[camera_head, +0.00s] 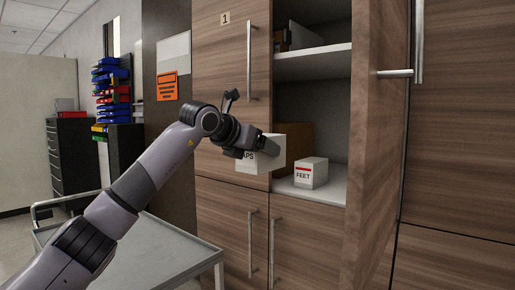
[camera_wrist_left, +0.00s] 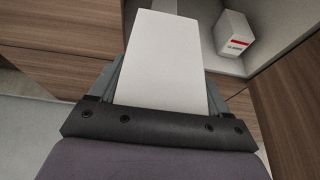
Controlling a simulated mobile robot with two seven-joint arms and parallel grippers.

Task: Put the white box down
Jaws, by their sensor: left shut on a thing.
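My left gripper (camera_head: 246,146) is shut on a white box (camera_head: 269,157); the letters "APS" show on its front. The box is in front of the cabinet, at the left side of the open compartment, and I cannot tell whether it touches the shelf (camera_head: 322,193). In the left wrist view the white box (camera_wrist_left: 165,45) lies between the two fingers of the gripper (camera_wrist_left: 161,92). My right gripper is not in view.
A brown cardboard box (camera_head: 299,140) stands behind the held box in the compartment. An upper shelf (camera_head: 313,62) is above, and an open door (camera_head: 376,150) bounds the right. A grey cart (camera_head: 160,262) stands at lower left. A little shelf is free around the second box.

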